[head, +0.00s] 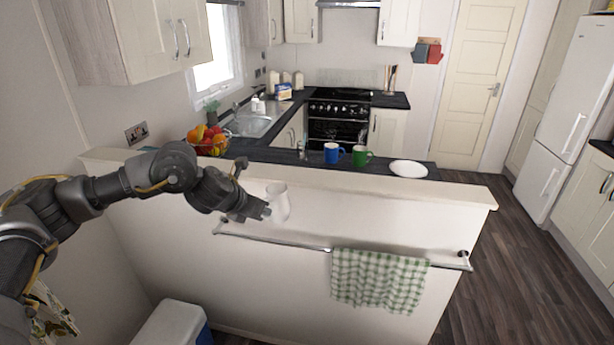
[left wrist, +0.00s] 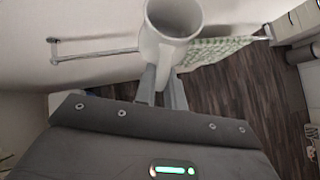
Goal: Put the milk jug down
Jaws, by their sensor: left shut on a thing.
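The white milk jug (head: 279,201) hangs in the air in front of the white half-wall, below its ledge. It looks about upright. My left gripper (head: 262,211) is shut on the jug at its left side. In the left wrist view the jug (left wrist: 170,30) shows its open mouth and its handle, and the fingers (left wrist: 161,86) of my gripper close on the handle side. No surface shows directly under the jug. My right gripper is in neither view.
The half-wall's ledge (head: 420,188) is bare. Behind it, the dark worktop holds a fruit bowl (head: 209,141), a blue mug (head: 333,153), a green mug (head: 361,156) and a white plate (head: 408,169). A rail with a checked towel (head: 378,279) runs below. A cool box (head: 170,326) stands on the floor.

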